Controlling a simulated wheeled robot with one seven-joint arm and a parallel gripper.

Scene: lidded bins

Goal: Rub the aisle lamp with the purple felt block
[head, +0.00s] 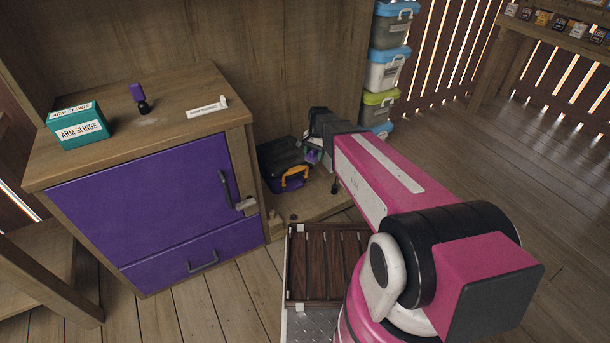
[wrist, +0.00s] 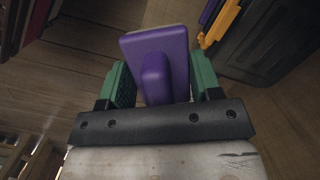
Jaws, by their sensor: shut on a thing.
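The purple felt block (wrist: 155,52) is a flat purple pad with a rounded grip, seen in the wrist view. My gripper (wrist: 161,75) is shut on that grip, with a green finger on each side. In the head view my gripper (head: 315,154) is partly hidden behind my arm, low beside the dark toolbox and right of the purple cabinet. No thing is plainly marked as the aisle lamp. A small upright object with a purple head and black base (head: 139,98) stands on the cabinet top; I cannot tell whether it is the lamp.
The purple cabinet (head: 150,210) carries a teal arm slings box (head: 80,127) and a white label sign (head: 208,107). A dark toolbox with a yellow handle (head: 283,165) sits on a low shelf. Stacked lidded bins (head: 386,70) stand behind my arm. Floor at right is clear.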

